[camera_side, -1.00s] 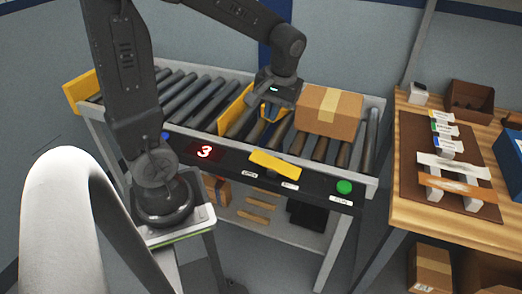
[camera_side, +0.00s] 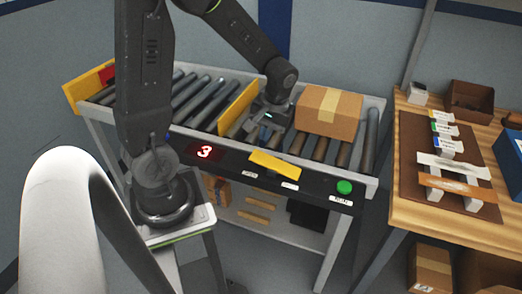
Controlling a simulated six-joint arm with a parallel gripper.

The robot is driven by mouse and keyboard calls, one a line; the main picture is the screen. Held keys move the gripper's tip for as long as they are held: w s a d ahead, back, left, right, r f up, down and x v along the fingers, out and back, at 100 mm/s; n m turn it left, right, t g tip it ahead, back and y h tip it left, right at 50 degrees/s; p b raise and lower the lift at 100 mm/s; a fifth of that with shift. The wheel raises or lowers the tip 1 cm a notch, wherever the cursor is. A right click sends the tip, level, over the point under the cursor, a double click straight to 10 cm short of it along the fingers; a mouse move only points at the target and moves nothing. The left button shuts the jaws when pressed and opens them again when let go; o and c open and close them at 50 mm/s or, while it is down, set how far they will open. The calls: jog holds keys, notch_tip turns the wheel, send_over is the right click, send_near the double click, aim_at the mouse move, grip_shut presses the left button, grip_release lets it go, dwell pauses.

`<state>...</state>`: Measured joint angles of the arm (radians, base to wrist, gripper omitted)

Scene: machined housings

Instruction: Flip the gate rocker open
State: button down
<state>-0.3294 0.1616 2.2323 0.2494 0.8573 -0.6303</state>
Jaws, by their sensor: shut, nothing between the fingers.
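The gate rocker, a yellow bar (camera_side: 275,165), sits on the black front panel (camera_side: 222,163) of the roller conveyor. Small white labels lie below its left and right ends; their text is too small to read surely. My gripper (camera_side: 254,135) is shut and empty, pointing down over the rollers, behind and a little left of the rocker. It appears apart from the rocker. A yellow gate plate (camera_side: 238,108) stands upright across the rollers, just left of my gripper. The fingertips are small and dark, so their exact height is unclear.
A taped cardboard box (camera_side: 328,112) rests on the rollers right of my gripper. The panel also carries a red display reading 3 (camera_side: 205,152) and a green button (camera_side: 344,187). A yellow end plate (camera_side: 88,88) is at far left. A wooden bench (camera_side: 405,200) stands right.

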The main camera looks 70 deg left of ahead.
aim_at(255, 155)
jog(key=f, duration=0.4)
jog(key=s+a+f, duration=0.1)
jog(key=f, duration=0.2)
jog(key=shift+s+a+f, duration=0.3)
jog(key=shift+s+f, duration=0.05)
jog(key=shift+f, duration=0.25)
jog(key=shift+s+a+f, duration=0.25)
jog(key=shift+s+f, duration=0.05)
jog(key=shift+f, duration=0.3)
notch_tip(255, 155, up, 14)
jog(key=s+a, duration=0.2)
